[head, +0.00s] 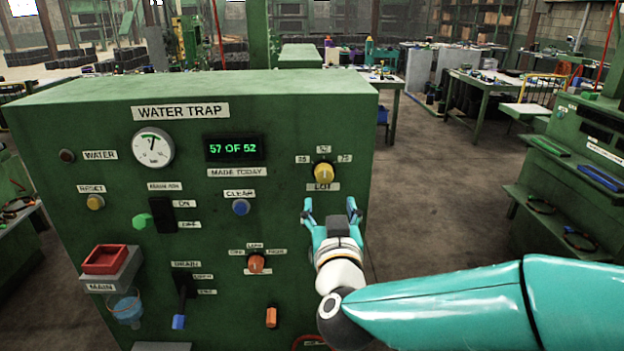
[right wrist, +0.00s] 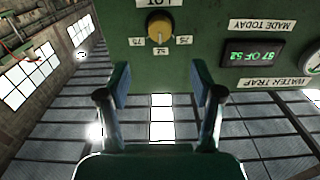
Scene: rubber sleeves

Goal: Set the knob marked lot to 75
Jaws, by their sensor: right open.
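The lot knob (head: 323,172) is a round yellow knob on the upper right of the green panel's front, above the label LOT (head: 323,187). Small plates around it read 25 at left, 75 at right and a middle value at top. Its pointer is too small to read surely. In the right wrist view the knob (right wrist: 160,28) shows upside down, ahead of the fingers. My right gripper (head: 331,207) is open and empty, just below the knob in the head view; its fingers (right wrist: 160,88) are apart from it. My left gripper is out of view.
The green cabinet (head: 200,95) also carries a display (head: 233,149) reading 57 OF 52, a blue clear button (head: 241,207), an orange selector (head: 256,263) and a red main switch (head: 104,259). Open floor lies right of the cabinet, before a green bench (head: 570,150).

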